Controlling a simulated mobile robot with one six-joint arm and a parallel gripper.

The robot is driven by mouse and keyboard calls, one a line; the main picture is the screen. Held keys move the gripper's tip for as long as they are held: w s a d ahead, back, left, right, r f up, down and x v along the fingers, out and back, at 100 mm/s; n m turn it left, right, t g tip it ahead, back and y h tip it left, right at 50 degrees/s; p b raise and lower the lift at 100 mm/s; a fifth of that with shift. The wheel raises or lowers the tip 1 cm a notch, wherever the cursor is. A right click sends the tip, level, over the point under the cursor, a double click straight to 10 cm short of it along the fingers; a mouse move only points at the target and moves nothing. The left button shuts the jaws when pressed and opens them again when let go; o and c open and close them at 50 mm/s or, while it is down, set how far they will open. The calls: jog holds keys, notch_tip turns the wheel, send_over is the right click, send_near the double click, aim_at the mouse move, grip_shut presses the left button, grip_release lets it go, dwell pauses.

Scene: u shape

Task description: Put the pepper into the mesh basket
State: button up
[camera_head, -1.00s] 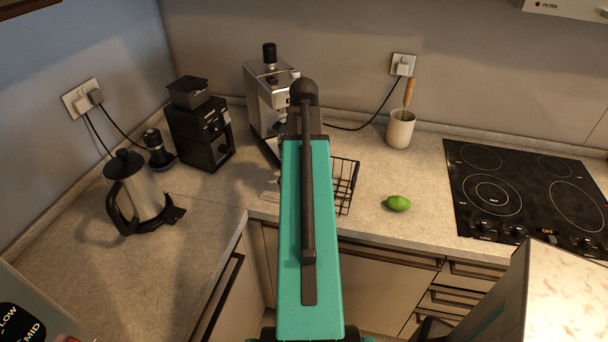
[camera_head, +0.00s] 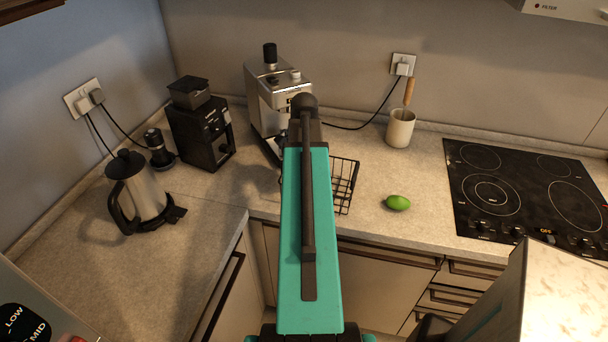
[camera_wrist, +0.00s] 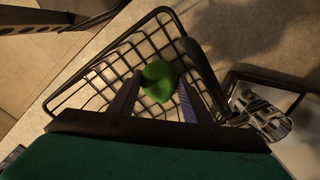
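The mesh basket is a black wire basket; its right part shows in the head view (camera_head: 346,190) on the counter, the rest hidden behind my arm. In the wrist view its wire rim and grid (camera_wrist: 95,78) fill the middle. A green pepper (camera_wrist: 158,82) is between the two fingers of my gripper (camera_wrist: 160,88), which appear shut on it. It is over the basket's grid; I cannot tell whether it touches the bottom. My gripper is hidden behind my teal arm in the head view.
A green fruit (camera_head: 398,203) lies on the counter right of the basket. A coffee machine (camera_head: 272,95) stands behind and left of the basket. The black cooktop (camera_head: 520,190), beige utensil pot (camera_head: 400,128), grinder (camera_head: 205,130) and steel kettle (camera_head: 140,190) stand around.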

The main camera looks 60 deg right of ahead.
jog(key=shift+o, duration=0.4)
jog(key=shift+r, duration=0.2)
notch_tip(320, 180, up, 12)
jog(key=b, duration=0.2)
dwell(0.7)
jog(key=shift+f, duration=0.15)
dwell(0.7)
